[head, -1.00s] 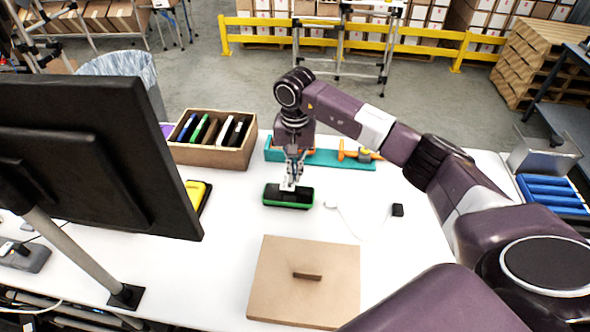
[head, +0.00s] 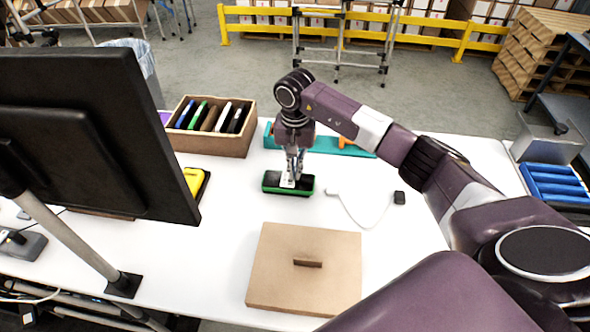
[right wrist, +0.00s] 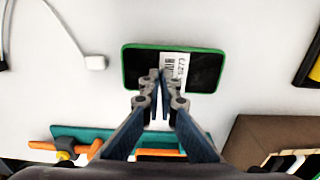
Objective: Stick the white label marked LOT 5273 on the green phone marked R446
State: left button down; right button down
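The green-edged phone (head: 272,183) lies screen up on the white table, and it also shows in the right wrist view (right wrist: 208,68). Its R446 mark is not visible. The white label (right wrist: 175,68) carries black bars and print that looks like 5273; it lies over the middle of the dark screen. My right gripper (right wrist: 162,76) points down over the phone, its fingertips close together at the label's edge. It looks shut on the label, also in the head view (head: 289,180). Whether the label touches the screen everywhere is unclear. My left gripper is out of view.
A carton (head: 232,146) of several phones stands behind left, and a teal tray (head: 330,145) with orange items behind. A white cable (head: 360,215) lies right of the phone. A monitor (head: 90,130) blocks the left.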

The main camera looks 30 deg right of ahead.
jog(key=shift+f+b, duration=0.25)
jog(key=shift+b, duration=0.1)
dwell(0.3)
dwell(0.4)
jog(key=c, duration=2.1)
grip_release()
jog(key=shift+r, duration=0.15)
notch_tip(320, 180, up, 18)
jog(key=p, duration=0.3)
jog(key=shift+p, duration=0.35)
